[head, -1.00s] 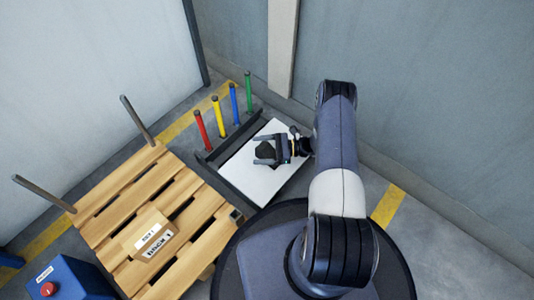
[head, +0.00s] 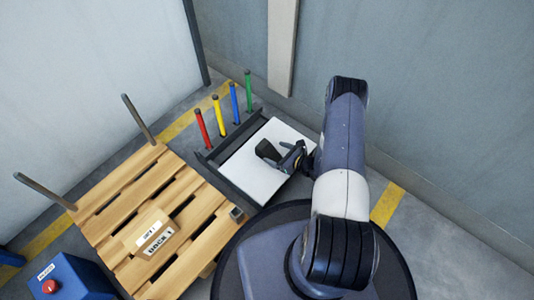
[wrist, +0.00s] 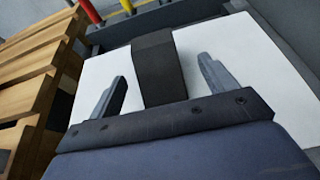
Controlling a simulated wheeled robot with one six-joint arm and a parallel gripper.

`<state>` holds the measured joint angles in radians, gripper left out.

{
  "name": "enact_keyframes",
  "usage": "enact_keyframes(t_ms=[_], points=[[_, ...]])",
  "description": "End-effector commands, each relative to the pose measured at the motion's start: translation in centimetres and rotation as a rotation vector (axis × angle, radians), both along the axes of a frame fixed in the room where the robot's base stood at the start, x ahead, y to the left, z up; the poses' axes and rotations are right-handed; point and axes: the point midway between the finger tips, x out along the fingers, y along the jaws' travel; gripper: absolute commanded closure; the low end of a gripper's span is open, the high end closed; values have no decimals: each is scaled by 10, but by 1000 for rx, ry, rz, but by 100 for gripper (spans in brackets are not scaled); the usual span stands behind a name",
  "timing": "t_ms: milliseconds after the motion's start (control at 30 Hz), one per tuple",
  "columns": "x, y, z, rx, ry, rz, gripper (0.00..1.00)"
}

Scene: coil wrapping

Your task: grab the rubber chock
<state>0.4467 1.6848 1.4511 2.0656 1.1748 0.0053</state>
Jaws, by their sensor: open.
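The black rubber chock (head: 268,150) sits on a white board (head: 252,180) beside the pallet. In the wrist view the chock (wrist: 158,66) is a dark block between the two grey fingers of my gripper (wrist: 162,85). The fingers stand apart from it, with white board showing on both sides. The gap on the right looks a little wider than on the left. In the head view my gripper (head: 286,158) is low over the board, to the right of the chock. The chock's near lower end is hidden behind the gripper body in the wrist view.
A wooden pallet (head: 128,198) with a labelled box (head: 150,236) and two upright posts stands at left. Red (head: 202,128), yellow (head: 218,116), blue (head: 234,103) and green (head: 248,91) posts stand behind the board. A blue box with a red button (head: 49,286) is at lower left.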

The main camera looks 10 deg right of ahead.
Motion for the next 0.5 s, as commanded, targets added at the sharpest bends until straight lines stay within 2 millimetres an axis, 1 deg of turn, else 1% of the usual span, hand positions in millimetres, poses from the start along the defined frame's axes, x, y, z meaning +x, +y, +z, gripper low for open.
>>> enact_keyframes(t_ms=[167,300,400,500], points=[[11,12,-8,-1,-2,4,20],[25,26,-15,-1,-1,5,20],[34,31,-18,-1,-2,4,20],[38,33,-18,0,-1,1,20]])
